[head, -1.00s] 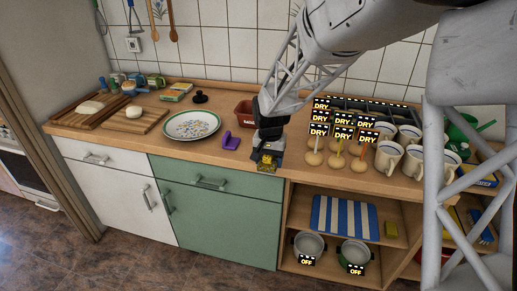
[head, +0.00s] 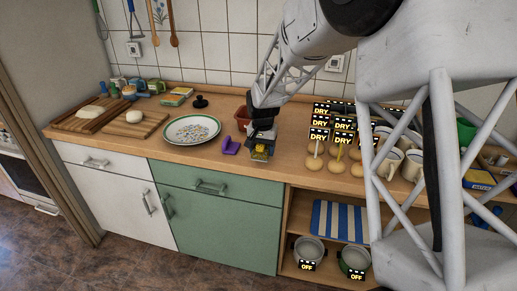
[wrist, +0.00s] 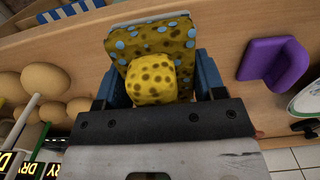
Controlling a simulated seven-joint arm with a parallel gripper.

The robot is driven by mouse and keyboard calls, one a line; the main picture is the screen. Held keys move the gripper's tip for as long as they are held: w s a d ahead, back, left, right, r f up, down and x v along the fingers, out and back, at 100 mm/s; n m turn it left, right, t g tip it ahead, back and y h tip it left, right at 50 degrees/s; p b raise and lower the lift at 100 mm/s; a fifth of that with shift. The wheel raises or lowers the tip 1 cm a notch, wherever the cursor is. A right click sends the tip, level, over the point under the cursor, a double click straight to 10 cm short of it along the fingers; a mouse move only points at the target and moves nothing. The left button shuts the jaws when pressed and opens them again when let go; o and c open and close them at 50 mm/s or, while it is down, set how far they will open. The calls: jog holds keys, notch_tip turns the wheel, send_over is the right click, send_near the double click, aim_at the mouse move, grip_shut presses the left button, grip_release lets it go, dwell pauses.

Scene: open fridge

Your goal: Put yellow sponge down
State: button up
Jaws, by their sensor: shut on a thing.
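The yellow sponge (wrist: 155,80) is spotted with brown and blue dots and sits between my gripper's two blue fingers in the wrist view. In the head view the sponge (head: 260,151) shows small below my gripper (head: 261,143), over the front part of the wooden counter (head: 190,152). My gripper (wrist: 157,90) is shut on the sponge. I cannot tell whether the sponge touches the counter.
A purple holder (head: 230,146) stands just left of the gripper, with a patterned plate (head: 192,131) beyond it. A reddish-brown container (head: 242,117) is behind. Several round brown items (head: 314,163) with sticks and white mugs (head: 390,163) crowd the right side.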

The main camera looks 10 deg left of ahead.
jog(key=shift+w+a+f, duration=0.1)
jog(key=shift+w+a, duration=0.35)
jog(key=shift+w, duration=0.45)
jog(key=shift+w+a+f, duration=0.1)
jog(key=shift+w+a, duration=0.4)
jog(key=shift+w, duration=0.4)
jog(key=shift+w+a+f, duration=0.1)
jog(key=shift+w+a, duration=0.35)
jog(key=shift+w, duration=0.45)
jog(key=shift+f, duration=1.75)
jog(key=shift+f, duration=0.1)
jog(key=o, duration=1)
jog(key=shift+c, duration=0.2)
notch_tip(320, 180, up, 12)
